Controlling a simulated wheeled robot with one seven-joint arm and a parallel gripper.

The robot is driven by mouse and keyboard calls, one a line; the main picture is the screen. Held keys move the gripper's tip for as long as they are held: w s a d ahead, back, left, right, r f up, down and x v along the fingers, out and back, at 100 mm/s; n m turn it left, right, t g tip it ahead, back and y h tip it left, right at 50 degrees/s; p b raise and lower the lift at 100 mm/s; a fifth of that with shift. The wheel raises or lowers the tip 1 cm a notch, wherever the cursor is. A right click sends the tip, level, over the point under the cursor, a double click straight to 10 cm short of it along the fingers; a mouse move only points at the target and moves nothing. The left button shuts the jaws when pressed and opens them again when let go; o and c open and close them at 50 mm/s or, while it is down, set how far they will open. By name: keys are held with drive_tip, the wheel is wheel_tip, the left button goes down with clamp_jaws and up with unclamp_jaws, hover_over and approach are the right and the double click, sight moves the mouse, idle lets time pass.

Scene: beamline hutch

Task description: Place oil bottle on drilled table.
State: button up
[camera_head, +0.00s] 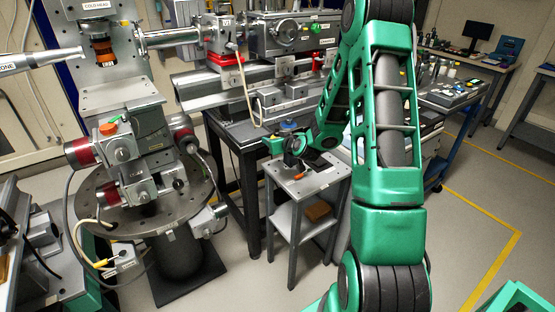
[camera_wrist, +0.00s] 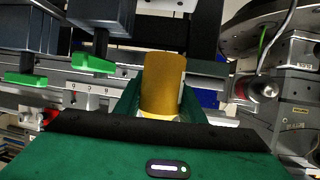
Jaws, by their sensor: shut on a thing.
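My gripper (camera_wrist: 160,100) is shut on an amber-yellow oil bottle (camera_wrist: 162,80) in the wrist view, with one green finger on each side. A pale band shows at the bottle's near end; the rest of that end is hidden by my gripper. In the head view my gripper (camera_head: 274,146) is over the back left of a small grey table (camera_head: 318,178), and the bottle cannot be made out. A round grey plate (camera_head: 88,213) with holes along its rim is at the left. I cannot tell which of these is the drilled table.
Small dark and orange items (camera_head: 300,176) lie on the grey table, and a brown box (camera_head: 317,211) is on its lower shelf. Beamline equipment (camera_head: 285,36) stands close behind. Motor stages (camera_head: 135,150) crowd the round plate. Open floor (camera_head: 455,220) lies at the right.

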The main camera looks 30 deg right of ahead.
sight(273, 166)
drive_tip(key=shift+f, duration=4.45)
drive_tip(key=o, duration=0.8)
drive_tip(key=shift+f, duration=0.1)
